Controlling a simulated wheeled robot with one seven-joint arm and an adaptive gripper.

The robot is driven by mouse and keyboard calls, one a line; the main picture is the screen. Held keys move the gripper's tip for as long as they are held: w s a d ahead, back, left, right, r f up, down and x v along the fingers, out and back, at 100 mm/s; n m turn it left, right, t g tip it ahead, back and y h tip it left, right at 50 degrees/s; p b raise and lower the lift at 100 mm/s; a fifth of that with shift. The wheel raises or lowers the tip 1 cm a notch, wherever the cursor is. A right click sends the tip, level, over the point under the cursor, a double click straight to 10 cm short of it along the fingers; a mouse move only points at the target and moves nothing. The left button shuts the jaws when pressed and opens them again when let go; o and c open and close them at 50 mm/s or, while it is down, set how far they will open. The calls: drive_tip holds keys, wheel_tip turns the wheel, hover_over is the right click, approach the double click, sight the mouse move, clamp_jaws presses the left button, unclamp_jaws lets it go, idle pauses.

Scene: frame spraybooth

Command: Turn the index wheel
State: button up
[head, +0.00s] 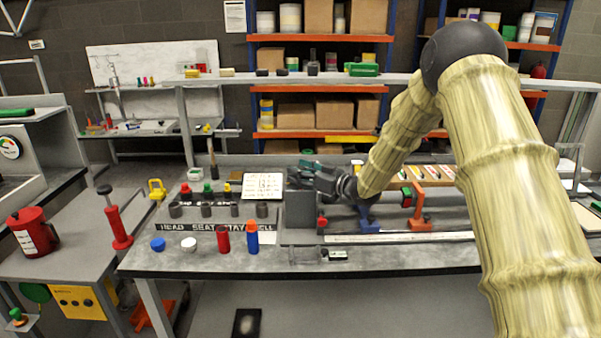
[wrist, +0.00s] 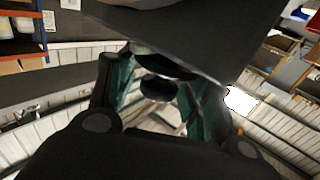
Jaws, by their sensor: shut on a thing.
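My gripper (head: 304,171) has teal fingers and is at the grey fixture (head: 299,213) in the middle of the bench. In the wrist view my gripper (wrist: 158,98) has its fingers on either side of a dark rounded piece, which looks like part of the index wheel (wrist: 157,89). It is shut on this piece. A dark flat panel (wrist: 170,35) overhangs the fingers there. In the head view the wheel is largely hidden behind my gripper and wrist, and I cannot tell how far it is turned.
A labelled rack (head: 215,227) with several dark cups stands left of the fixture. Red (head: 223,239) and blue (head: 252,238) cylinders stand in front of it. A white sign (head: 263,186) is just left of my gripper.

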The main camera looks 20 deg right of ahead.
idle(0.3)
drive_tip(key=o, duration=0.7)
drive_tip(key=shift+d, duration=0.1)
drive_tip(key=shift+c, duration=0.2)
drive_tip(key=v, duration=1.2)
drive_tip(key=shift+c, duration=0.3)
